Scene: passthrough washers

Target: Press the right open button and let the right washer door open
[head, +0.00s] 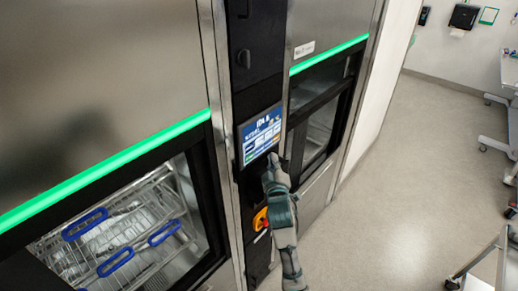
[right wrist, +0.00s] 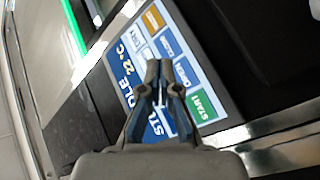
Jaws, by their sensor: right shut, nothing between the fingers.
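The right washer door (head: 322,118) is a dark-framed glass door under a green light strip, and it looks closed. A control touchscreen (head: 260,135) sits on the black column left of it. In the right wrist view the screen (right wrist: 214,75) shows blue, white, orange and green tiles. In the right wrist view the gripper (right wrist: 160,66) covers part of the screen. Contact cannot be told. My left gripper is not in view.
The left washer (head: 110,160) has a glass door with wire racks and blue handles behind it. A red and yellow knob (head: 261,219) is on the column below the screen. Open floor (head: 400,180) lies to the right, with wheeled tables at the far edge.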

